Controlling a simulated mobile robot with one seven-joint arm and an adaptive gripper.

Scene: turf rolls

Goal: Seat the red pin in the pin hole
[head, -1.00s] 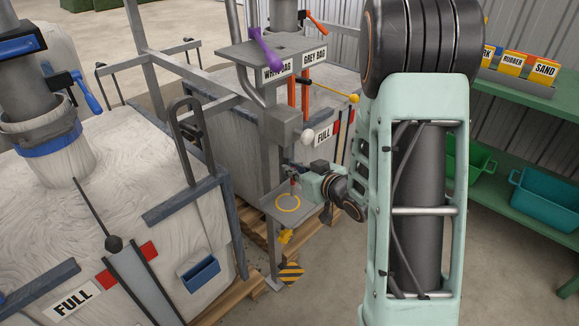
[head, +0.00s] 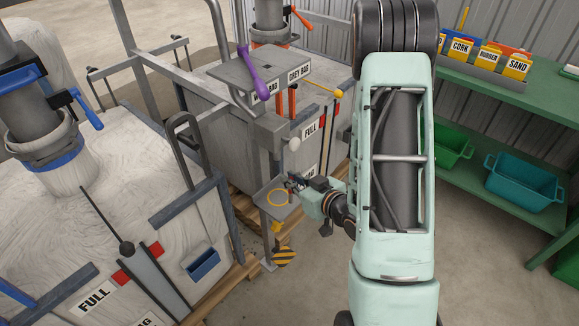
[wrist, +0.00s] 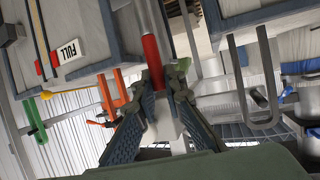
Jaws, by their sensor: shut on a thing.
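My gripper (wrist: 165,88) is shut on the red pin (wrist: 152,62). In the wrist view the pin's red part sticks out beyond the fingertips and a grey shaft runs on from it. In the head view my gripper (head: 295,183) is small, above the right side of a grey shelf (head: 268,212) marked with a yellow ring. The pin is hardly visible there. The shelf is on a grey stand whose top plate (head: 232,68) carries bag labels and a purple lever (head: 253,70). A small dark spot shows on that plate; I cannot tell whether it is the pin hole.
Large white (head: 60,220) and grey (head: 215,125) bags in frames flank the stand. Orange handles (head: 291,100), a yellow-knobbed rod (head: 338,93) and a white knob (head: 294,144) are above my gripper. Green shelving (head: 500,110) with bins is at right. Floor is clear in front of it.

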